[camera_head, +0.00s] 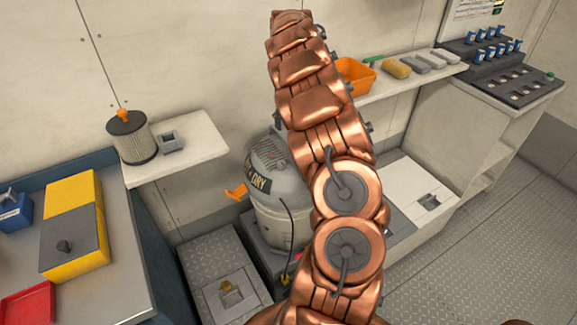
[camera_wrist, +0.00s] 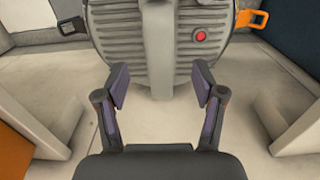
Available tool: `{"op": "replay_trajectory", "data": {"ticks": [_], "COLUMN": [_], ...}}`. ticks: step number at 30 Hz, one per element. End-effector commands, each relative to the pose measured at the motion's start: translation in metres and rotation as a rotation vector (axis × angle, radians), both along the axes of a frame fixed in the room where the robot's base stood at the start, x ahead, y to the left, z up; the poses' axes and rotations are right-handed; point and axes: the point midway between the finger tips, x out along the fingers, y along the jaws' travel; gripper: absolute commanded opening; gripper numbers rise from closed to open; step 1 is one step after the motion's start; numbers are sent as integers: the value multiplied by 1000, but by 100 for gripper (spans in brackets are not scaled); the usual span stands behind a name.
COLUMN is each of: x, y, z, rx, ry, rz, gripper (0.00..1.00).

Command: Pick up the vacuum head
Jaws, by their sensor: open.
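The vacuum head is the grey ribbed top (camera_head: 268,150) of the wet/dry vacuum, partly hidden behind my arm in the head view. The gripper does not show in the head view.
A pale shelf (camera_head: 195,145) with a filter (camera_head: 131,137) stands left of the vacuum. Another shelf with an orange bin (camera_head: 355,78) is behind my arm, to the right. A workbench with a yellow box (camera_head: 75,225) is at left. Open tread-plate floor (camera_head: 470,240) lies at right.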

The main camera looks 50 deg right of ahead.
Motion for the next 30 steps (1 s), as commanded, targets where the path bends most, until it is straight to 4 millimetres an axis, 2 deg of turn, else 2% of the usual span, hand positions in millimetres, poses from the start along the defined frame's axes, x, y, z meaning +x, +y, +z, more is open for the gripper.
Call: {"op": "replay_trajectory", "data": {"ticks": [16, 25, 30], "x": [1, 2, 3], "y": [-3, -1, -1], "z": [-36, -70, -80], "rx": [4, 6, 5], "ry": [-4, -4, -7], "rz": [4, 4, 5], "gripper": [69, 69, 69]}}
